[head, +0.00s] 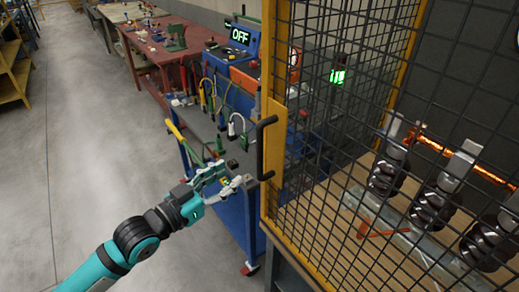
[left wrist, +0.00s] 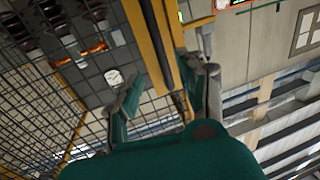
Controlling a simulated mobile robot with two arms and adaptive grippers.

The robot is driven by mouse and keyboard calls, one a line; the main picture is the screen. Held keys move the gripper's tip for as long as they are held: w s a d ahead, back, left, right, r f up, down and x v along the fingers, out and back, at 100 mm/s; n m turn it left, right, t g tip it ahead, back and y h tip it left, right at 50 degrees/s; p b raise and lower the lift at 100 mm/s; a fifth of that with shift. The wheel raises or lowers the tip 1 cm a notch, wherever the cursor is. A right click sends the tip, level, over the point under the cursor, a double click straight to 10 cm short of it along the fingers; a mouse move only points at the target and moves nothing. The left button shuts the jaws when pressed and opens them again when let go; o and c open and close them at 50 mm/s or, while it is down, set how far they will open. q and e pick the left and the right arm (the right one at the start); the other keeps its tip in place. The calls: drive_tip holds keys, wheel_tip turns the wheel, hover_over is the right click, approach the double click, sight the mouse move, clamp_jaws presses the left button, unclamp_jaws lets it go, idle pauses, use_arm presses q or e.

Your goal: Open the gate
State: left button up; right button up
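The gate (head: 271,205) is a black wire mesh panel in a yellow frame on the right of the head view. It looks shut. A black bar handle (head: 261,150) stands upright on its near yellow post. My left gripper (head: 238,173) is open and empty, a little left of and below the handle. In the left wrist view, the fingers of my left gripper (left wrist: 175,76) are spread, with the yellow gate post (left wrist: 148,45) beyond and between them. A dark bar, likely the handle, is partly hidden behind the fingers there. My right gripper is not in view.
Behind the mesh, dark ribbed insulators (head: 432,208) stand on a bench with an orange tool (head: 374,232). A blue cart (head: 236,212) with cables stands close behind my left gripper. A red workbench (head: 160,55) is farther back. The grey floor at left is clear.

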sight(258, 155)
use_arm(q)
drive_tip(key=p+x, duration=0.2)
drive_tip(key=x, duration=0.9)
drive_tip(key=shift+r, duration=0.1)
drive_tip(key=shift+w+d, duration=0.25)
drive_tip(key=shift+w, duration=0.05)
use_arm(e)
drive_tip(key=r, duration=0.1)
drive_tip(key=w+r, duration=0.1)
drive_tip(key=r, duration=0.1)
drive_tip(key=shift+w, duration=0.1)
use_arm(q)
drive_tip(key=shift+c, duration=0.4)
clamp_jaws()
drive_tip(key=shift+w+d+f, duration=0.1)
drive_tip(key=shift+d+f, duration=0.05)
drive_tip(key=shift+f, duration=0.1)
